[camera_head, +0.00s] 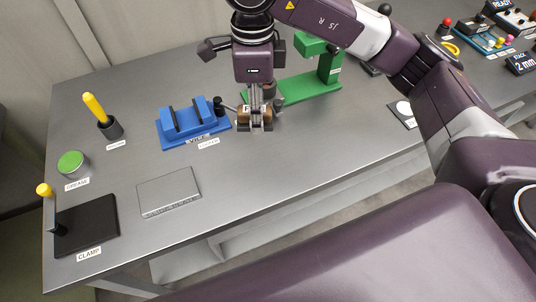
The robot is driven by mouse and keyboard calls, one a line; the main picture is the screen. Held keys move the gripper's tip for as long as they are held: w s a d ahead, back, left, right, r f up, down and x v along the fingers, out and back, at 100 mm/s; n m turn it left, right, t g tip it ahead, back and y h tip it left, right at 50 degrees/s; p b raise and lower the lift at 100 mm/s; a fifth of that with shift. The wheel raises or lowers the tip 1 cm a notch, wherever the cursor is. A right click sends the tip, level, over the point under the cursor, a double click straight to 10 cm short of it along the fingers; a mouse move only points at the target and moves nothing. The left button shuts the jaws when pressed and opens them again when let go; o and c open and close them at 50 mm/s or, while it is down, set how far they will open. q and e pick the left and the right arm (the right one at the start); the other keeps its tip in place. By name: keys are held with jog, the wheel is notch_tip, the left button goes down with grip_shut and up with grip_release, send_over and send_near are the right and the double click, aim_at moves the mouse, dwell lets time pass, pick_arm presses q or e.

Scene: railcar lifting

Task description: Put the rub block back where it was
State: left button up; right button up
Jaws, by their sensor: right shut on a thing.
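My right gripper (256,118) points down over the middle of the table. It is shut on a small brown block (244,114), which looks like the rub block. The fingers hide part of the block, and I cannot tell whether it touches the table. The block is just right of the blue fixture (190,127) and in front of the green stand (318,80). My left gripper does not show in the head view.
On the grey table (240,180) are a flat grey plate (168,192), a black clamp base (92,226) with a yellow-knobbed lever, a green-lidded grease tin (73,164) and a yellow-handled tool in a dark cup (111,128). Small panels (489,37) stand far right. The front middle is clear.

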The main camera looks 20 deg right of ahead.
notch_tip(320, 180, down, 7)
jog(key=p, duration=0.3)
send_over(259, 166)
notch_tip(259, 166, down, 6)
jog(key=shift+f, duration=0.35)
notch_tip(259, 166, down, 4)
jog(key=shift+f+p, duration=0.1)
jog(key=shift+p, duration=0.55)
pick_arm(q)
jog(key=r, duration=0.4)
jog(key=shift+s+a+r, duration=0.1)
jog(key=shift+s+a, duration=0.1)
pick_arm(e)
jog(key=shift+f, duration=0.15)
jog(key=o, duration=1.2)
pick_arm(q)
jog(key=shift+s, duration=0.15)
